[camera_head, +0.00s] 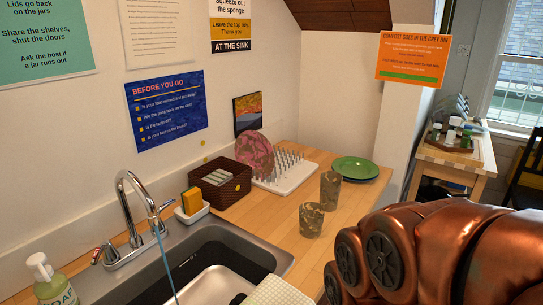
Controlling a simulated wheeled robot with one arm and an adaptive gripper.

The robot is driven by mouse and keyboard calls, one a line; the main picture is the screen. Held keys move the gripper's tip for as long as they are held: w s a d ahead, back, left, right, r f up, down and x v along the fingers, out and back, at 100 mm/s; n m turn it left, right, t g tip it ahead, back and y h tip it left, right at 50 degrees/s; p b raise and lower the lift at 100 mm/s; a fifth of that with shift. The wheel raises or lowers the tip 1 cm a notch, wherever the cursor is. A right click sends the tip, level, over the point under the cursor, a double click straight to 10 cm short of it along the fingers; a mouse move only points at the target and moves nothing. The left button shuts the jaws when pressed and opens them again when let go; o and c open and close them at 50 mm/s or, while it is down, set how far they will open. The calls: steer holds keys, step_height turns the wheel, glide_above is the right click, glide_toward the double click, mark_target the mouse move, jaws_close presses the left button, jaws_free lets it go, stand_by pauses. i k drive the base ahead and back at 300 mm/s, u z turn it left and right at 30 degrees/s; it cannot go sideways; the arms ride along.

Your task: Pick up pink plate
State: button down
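A pink patterned plate (254,151) stands upright, tilted, at the back of the wooden counter. It leans in or against a white drying rack (287,181) with upright pegs. The brown basket in front hides part of its lower left edge. My arm's copper-coloured links fill the lower right of the head view. My gripper's fingers do not show in this view.
A brown woven basket (217,190), a green plate (355,168) and two patterned glasses (330,188) (311,220) stand near the rack. A metal sink (206,265) with a faucet (139,215) lies in front. Bare counter (269,217) shows between sink and rack.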

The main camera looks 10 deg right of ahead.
mark_target(252, 148)
steer(key=u, duration=0.1)
steer(key=k, duration=0.45)
steer(key=z, duration=0.9)
steer(key=i, duration=0.9)
steer(key=u, duration=2.4)
